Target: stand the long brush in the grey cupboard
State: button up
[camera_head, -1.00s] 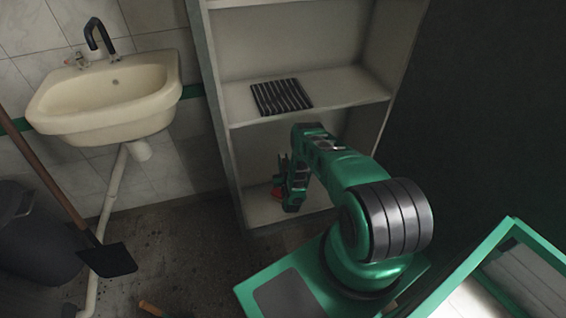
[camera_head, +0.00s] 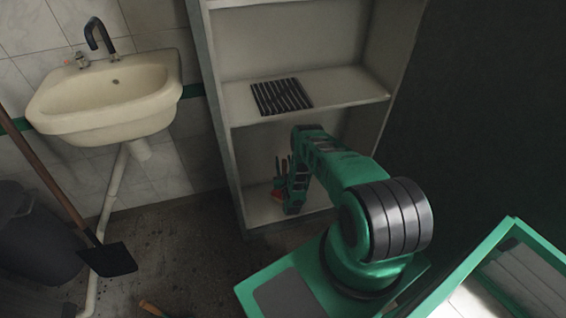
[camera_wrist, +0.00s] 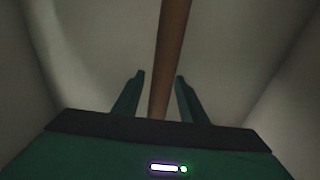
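The grey cupboard (camera_head: 230,165) stands open in the middle of the head view. My gripper (camera_head: 281,166) is inside its lower compartment, low down near the cupboard floor. In the wrist view, a brown wooden handle (camera_wrist: 170,45), which seems to be the long brush's, runs upright between the two green fingers of my gripper (camera_wrist: 159,77). The fingers stand apart, with a gap beside the handle. In the head view a small red-orange piece (camera_head: 280,184) shows beside my gripper; I cannot tell whether it is part of the brush. The brush's bristles are not clearly seen.
A black grate (camera_head: 282,97) lies on the shelf above my gripper. A wooden piece (camera_head: 150,308) lies on the floor. Some floor before the cupboard is clear.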

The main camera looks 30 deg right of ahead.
jog(key=r+v, duration=0.1)
jog(key=v, duration=1)
jog(key=shift+f, duration=0.5)
jog(key=shift+s, duration=0.15)
